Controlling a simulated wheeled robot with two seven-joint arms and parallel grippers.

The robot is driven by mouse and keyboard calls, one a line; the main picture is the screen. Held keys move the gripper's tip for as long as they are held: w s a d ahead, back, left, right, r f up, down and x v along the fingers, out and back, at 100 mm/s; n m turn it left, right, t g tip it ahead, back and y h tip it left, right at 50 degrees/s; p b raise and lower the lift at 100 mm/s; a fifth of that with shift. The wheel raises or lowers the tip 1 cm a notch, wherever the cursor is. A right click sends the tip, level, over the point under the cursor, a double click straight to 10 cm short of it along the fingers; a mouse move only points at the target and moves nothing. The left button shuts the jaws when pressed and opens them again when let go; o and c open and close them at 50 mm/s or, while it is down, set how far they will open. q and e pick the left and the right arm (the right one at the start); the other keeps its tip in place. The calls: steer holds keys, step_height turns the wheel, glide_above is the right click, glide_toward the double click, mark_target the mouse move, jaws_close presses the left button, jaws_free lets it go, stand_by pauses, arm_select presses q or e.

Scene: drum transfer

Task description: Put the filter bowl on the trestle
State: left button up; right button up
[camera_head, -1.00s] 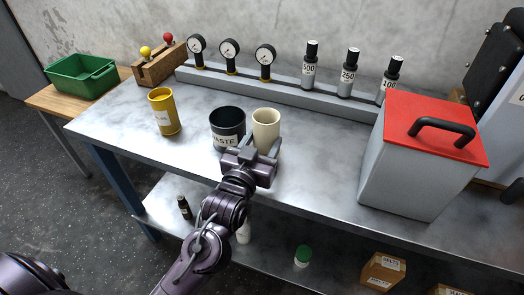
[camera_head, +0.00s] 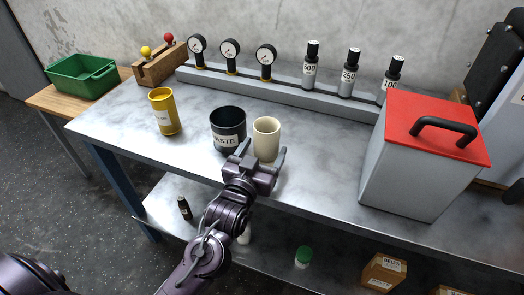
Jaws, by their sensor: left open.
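A cream cup-shaped vessel (camera_head: 266,136), which looks like the filter bowl though I cannot be sure, stands upright on the grey metal bench, close to the right of a black waste pot (camera_head: 228,125). My left gripper (camera_head: 262,155) is open at the near side of the cream vessel, with its fingers spread to the left and right of the vessel's lower part. The gripper body hides the vessel's base. A low wooden table (camera_head: 42,104) at the left may be the trestle. My right gripper is out of view.
A yellow cup (camera_head: 163,112) stands left of the pot. Gauges and bottles line a grey rail (camera_head: 290,98) behind. A red-lidded box (camera_head: 415,165) takes the bench's right side. A green bin (camera_head: 82,77) stands on the wooden table. Bench space right of the cream vessel is clear.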

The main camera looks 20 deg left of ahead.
arm_select(q)
steer(key=shift+r, duration=0.15)
steer(key=shift+s, duration=0.3)
steer(key=s, duration=1.1)
steer(key=shift+s+a, duration=0.2)
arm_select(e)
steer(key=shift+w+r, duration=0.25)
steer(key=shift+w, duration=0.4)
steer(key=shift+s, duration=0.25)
